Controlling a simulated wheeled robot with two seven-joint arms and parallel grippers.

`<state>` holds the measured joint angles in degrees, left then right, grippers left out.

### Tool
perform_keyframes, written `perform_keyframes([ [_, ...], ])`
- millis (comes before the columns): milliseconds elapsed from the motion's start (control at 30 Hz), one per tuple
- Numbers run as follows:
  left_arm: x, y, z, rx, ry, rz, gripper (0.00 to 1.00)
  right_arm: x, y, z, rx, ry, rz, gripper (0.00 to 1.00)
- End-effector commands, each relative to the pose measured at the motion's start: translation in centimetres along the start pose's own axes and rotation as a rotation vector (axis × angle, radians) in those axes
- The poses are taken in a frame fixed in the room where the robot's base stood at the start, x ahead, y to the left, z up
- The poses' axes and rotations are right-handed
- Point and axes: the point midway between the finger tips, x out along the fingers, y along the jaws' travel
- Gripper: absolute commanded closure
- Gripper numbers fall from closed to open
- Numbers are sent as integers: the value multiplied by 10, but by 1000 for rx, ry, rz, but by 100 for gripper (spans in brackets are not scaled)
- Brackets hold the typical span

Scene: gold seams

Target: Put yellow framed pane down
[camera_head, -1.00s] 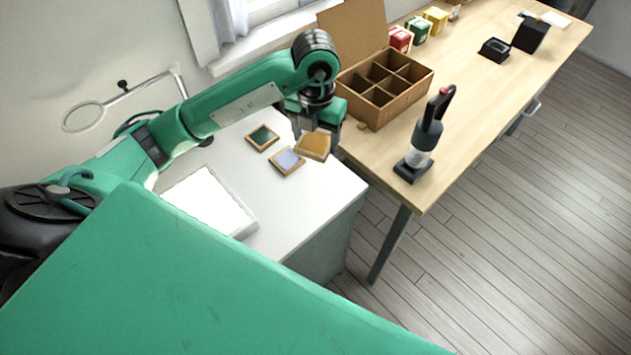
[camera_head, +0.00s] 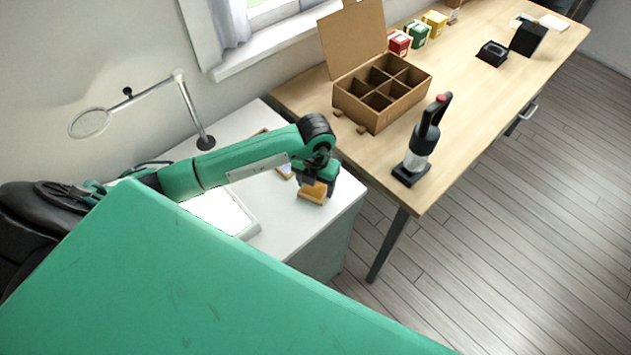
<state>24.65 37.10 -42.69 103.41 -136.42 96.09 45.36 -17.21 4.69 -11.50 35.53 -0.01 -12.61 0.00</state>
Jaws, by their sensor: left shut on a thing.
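The yellow framed pane (camera_head: 313,192) is a small amber pane in a wooden frame. My left gripper (camera_head: 317,183) is shut on it, over the right part of the white side table (camera_head: 285,232). The pane is tilted little and sits low; I cannot tell whether it touches the tabletop. The blue framed pane (camera_head: 285,170) lies on the white table, mostly hidden behind my left arm. A bit of another frame (camera_head: 262,132) shows above the arm. My right gripper is not in view.
A bright white light panel (camera_head: 222,212) lies left on the white table, beside a magnifier lamp (camera_head: 90,123). On the wooden bench (camera_head: 450,180) stand a divided cardboard box (camera_head: 375,120), a handheld vacuum (camera_head: 421,150) and small coloured boxes (camera_head: 417,35).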

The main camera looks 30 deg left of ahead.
Motion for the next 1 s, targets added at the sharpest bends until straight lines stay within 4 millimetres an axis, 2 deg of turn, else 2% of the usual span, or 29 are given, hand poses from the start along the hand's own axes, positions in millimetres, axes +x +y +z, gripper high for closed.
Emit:
perform_keyframes([
  [333, 4, 0, 1, 0, -2, 0, 62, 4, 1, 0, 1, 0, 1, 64],
  [367, 3, 0, 1, 0, -2, -1, 28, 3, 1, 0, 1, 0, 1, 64],
  [433, 2, 0, 1, 0, -2, -1, 14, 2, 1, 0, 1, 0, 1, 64],
  [467, 2, 0, 1, 0, -2, -1, 12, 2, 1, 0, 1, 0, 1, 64],
  [833, -3, 0, 1, 0, -2, -1, 12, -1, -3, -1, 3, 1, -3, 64],
  [1000, -29, 0, 2, 2, -7, -1, 12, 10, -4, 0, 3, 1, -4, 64],
])
